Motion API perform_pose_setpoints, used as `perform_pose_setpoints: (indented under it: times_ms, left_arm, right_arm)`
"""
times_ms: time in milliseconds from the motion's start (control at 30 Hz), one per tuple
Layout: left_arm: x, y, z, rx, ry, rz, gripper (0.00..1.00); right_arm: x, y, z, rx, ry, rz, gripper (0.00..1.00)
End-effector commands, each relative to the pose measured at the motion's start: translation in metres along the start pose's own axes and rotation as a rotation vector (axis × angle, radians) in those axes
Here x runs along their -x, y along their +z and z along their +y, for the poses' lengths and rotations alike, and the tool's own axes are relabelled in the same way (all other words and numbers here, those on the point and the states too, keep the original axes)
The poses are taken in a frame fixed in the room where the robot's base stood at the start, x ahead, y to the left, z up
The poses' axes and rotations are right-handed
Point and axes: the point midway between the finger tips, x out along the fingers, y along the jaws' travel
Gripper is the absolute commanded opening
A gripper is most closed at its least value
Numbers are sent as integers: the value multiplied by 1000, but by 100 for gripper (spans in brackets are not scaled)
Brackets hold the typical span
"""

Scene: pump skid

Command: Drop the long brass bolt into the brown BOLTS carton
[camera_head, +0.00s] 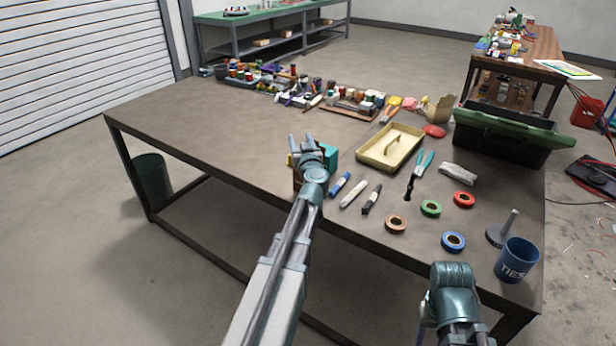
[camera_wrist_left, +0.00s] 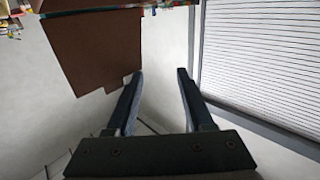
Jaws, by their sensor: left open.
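My left gripper (camera_head: 302,140) is over the near edge of the workbench, beside a teal box (camera_head: 331,154). In the left wrist view its two fingers (camera_wrist_left: 160,80) stand apart with nothing between them. A shallow yellow tray (camera_head: 412,156) holds a small elongated brownish piece (camera_head: 391,143); I cannot tell whether this is the long brass bolt. A tan, open-topped carton-like thing (camera_head: 441,108) stands at the back right; no BOLTS lettering can be read. A brown patch behind the left gripper is mostly hidden. My right arm shows at lower right, without its gripper.
A black crate with a green rim (camera_head: 507,124) stands at the bench's right. Clutter lines the back edge. The bench's left part (camera_head: 200,118) is clear.

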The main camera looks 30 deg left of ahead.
Motion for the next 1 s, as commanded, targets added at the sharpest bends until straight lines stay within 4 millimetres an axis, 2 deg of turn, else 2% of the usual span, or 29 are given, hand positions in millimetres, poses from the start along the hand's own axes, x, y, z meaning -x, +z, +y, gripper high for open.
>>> perform_pose_setpoints:
  times_ms: [167,500,700,1000]
  left_arm:
    - [13,0,-1,0,0,0,53]
    - [86,0,-2,0,2,0,53]
    - [119,0,-1,0,2,0,53]
    - [138,0,0,0,0,0,53]
  right_arm:
    - [0,0,0,0,0,0,50]
    - [0,0,0,0,0,0,50]
    - [0,0,0,0,0,0,50]
    - [0,0,0,0,0,0,50]
